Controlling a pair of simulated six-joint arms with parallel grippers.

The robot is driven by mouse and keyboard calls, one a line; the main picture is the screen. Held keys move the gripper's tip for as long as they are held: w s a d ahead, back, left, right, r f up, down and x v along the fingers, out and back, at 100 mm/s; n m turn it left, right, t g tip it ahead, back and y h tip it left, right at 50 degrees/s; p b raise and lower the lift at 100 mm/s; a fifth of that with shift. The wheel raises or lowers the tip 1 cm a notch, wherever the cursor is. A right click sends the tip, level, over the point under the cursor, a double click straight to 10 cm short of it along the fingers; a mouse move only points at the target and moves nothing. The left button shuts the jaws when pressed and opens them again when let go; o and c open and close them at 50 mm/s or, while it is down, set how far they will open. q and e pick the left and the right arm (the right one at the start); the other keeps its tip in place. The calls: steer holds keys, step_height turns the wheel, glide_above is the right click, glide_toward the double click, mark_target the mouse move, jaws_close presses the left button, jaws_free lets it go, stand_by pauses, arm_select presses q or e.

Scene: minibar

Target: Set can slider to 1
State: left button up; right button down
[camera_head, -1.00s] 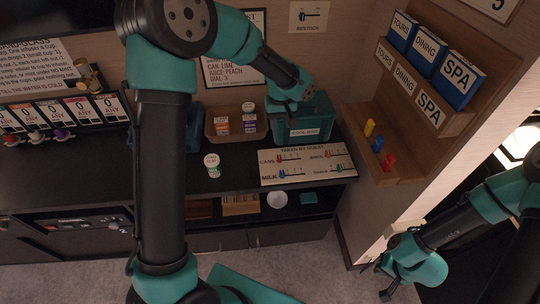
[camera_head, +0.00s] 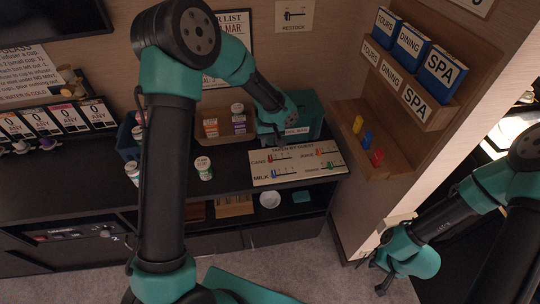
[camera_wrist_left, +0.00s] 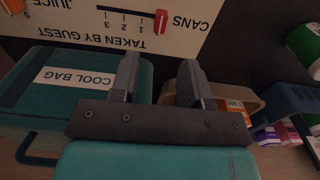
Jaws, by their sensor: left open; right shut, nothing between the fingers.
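The TAKEN BY GUEST board (camera_head: 262,180) lies on the dark counter with slots for cans, juice, milk and one more label. The red cans knob (camera_head: 271,160) sits at the slot end nearest the word CANS. In the left wrist view the board is upside down and the red knob (camera_wrist_left: 161,21) shows beyond my fingers. My left gripper (camera_wrist_left: 160,75) is open and empty, over the edge of the teal cool bag (camera_wrist_left: 110,68), apart from the knob. In the head view my left arm partly hides this area. My right gripper (camera_head: 382,279) is shut and empty at lower right.
A brown bin (camera_head: 223,138) with small cartons stands left of the cool bag. A white-green can (camera_head: 203,168) stands left of the board, and another can (camera_head: 132,171) is further left. A wooden shelf (camera_head: 375,155) with coloured pegs is at right.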

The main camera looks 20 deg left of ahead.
mark_target(270, 156)
arm_select(q)
step_height(270, 156, down, 9)
steer(key=shift+r, duration=0.15)
stand_by(0.4)
jaws_close()
stand_by(0.3)
